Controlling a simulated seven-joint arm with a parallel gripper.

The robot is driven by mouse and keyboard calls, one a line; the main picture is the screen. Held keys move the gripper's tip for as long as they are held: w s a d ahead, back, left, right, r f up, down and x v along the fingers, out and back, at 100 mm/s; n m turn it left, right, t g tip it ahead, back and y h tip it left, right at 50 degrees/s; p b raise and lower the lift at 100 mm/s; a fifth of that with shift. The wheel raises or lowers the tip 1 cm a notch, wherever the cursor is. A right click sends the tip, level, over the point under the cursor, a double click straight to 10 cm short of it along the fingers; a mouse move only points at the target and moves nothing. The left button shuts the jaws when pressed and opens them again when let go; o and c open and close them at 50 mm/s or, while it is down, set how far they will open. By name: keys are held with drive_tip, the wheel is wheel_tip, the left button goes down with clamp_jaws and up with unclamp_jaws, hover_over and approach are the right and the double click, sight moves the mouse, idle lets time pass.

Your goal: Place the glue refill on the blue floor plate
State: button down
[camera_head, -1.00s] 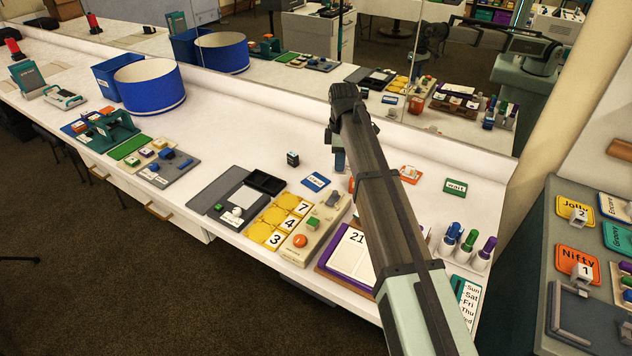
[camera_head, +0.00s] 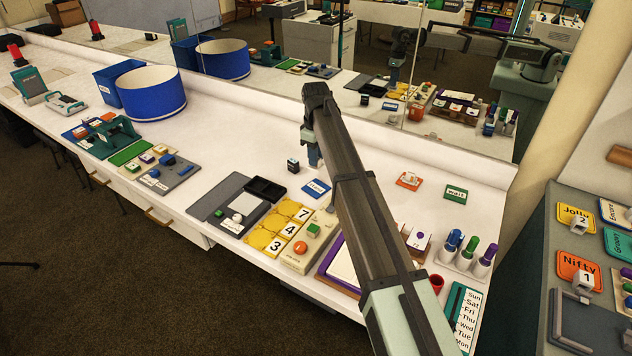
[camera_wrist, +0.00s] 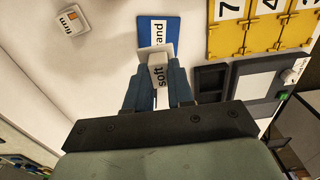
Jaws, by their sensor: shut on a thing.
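My gripper (camera_wrist: 158,88) is shut on a pale block marked "soft" (camera_wrist: 158,75), which appears to be the glue refill. The block sits between my blue fingers in the wrist view. A blue plate with a white word label (camera_wrist: 173,32) lies flat just beyond the block, which covers part of its near edge. In the head view the blue plate (camera_head: 316,188) lies on the white counter, and my gripper (camera_head: 314,160) hangs just above and behind it. The held block cannot be made out there. Its height over the counter is unclear.
A small dark box (camera_head: 293,165) stands close left of my gripper. Yellow number tiles (camera_head: 272,236) and a grey pad (camera_head: 218,194) lie in front. An orange card (camera_head: 408,181) and a green card (camera_head: 456,194) lie right. The counter behind the plate is fairly clear.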

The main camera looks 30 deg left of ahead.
drive_tip(key=shift+f, duration=4.3)
drive_tip(key=shift+f, duration=0.1)
drive_tip(key=c, duration=1)
unclamp_jaws()
wheel_tip(320, 180, up, 12)
drive_tip(key=shift+r, duration=0.15)
drive_tip(key=shift+s, duration=0.1)
